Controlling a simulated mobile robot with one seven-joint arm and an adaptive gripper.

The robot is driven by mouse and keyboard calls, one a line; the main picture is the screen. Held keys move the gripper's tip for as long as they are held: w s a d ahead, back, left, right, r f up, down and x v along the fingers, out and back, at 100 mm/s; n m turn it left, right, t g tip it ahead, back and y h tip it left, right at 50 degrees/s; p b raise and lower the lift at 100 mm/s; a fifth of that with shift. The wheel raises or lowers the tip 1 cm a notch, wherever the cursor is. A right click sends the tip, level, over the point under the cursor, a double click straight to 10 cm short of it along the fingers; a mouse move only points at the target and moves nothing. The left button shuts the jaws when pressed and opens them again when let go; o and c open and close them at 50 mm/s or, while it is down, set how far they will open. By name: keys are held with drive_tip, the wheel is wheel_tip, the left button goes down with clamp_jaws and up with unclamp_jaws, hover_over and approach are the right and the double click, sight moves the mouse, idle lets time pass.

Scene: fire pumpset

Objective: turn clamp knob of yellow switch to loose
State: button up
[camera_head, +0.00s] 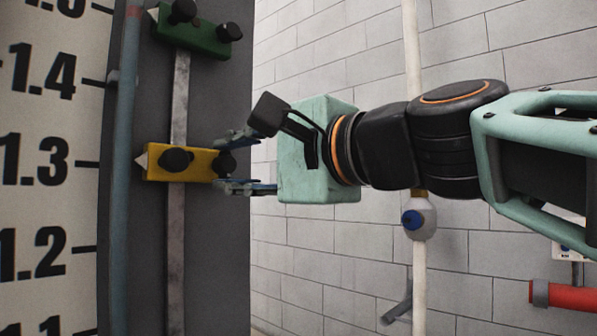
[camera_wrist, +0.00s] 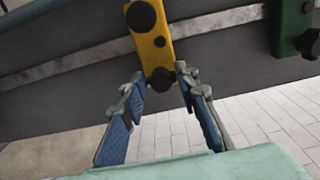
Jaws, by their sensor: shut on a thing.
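The yellow switch (camera_head: 195,172) is a yellow block on the dark upright panel beside the level scale, near the 1.3 mark. It has a black knob (camera_head: 176,160) on its front and another black knob (camera_head: 224,164) at its right end. My gripper (camera_head: 223,165) reaches in from the right with its two blue fingers around the right-end knob, one above and one below. In the wrist view the yellow switch (camera_wrist: 153,49) hangs at top centre, and its near knob (camera_wrist: 160,80) sits between the fingertips. The finger contact is partly hidden by the finger joints.
A green switch (camera_head: 196,36) with two black knobs sits above on the same panel. A grey-blue pipe (camera_head: 122,170) runs upright left of the switch. A white pipe (camera_head: 412,60) and a red pipe (camera_head: 567,297) are by the brick wall, behind my arm.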

idle(0.4)
drive_tip(key=o, duration=1.1)
drive_tip(key=shift+o, duration=0.2)
drive_tip(key=shift+s, duration=0.1)
drive_tip(key=v, duration=1.2)
